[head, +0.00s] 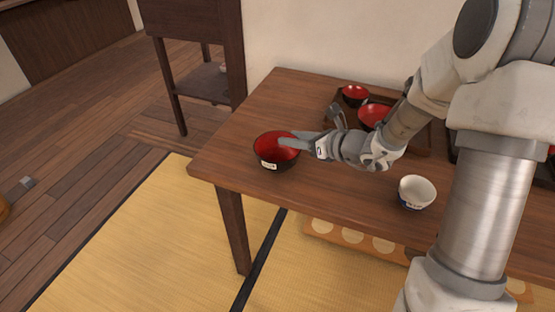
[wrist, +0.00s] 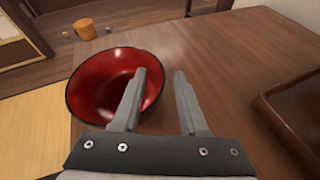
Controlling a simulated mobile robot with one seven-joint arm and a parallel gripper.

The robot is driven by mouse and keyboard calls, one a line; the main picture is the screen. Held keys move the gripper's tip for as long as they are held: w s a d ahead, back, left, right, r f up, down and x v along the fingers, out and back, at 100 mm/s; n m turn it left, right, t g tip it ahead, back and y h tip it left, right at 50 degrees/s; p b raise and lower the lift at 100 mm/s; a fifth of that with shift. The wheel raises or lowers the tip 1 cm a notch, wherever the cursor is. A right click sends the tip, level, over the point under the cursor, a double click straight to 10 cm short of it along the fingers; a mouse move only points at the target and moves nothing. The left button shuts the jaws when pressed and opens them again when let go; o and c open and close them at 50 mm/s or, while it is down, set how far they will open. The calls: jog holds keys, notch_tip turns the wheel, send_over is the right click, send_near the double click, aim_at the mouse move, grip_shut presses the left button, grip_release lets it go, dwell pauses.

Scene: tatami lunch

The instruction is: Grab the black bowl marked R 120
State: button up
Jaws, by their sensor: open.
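A black bowl with a red inside (head: 268,162) stands upright on the wooden table near its left end. A pale label shows on its outer side, but the lettering is too small to read. The same bowl (wrist: 88,88) is in the wrist view, left of centre. My gripper (head: 281,142) reaches in from the right and is open. In the wrist view my gripper (wrist: 160,74) has its left finger in front of the bowl's right part and its right finger outside the bowl, over the table. I cannot tell whether either finger touches the bowl.
A white bowl with blue (head: 417,191) stands on the table (head: 240,120) at the front. Behind my arm, a dark tray (head: 424,143) holds red-lined bowls (head: 355,95). A dark wooden stand (head: 204,85) is beyond the table. The table's left edge lies close to the black bowl.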

grip_shut()
dwell(0.3)
jog(key=shift+r, duration=0.1)
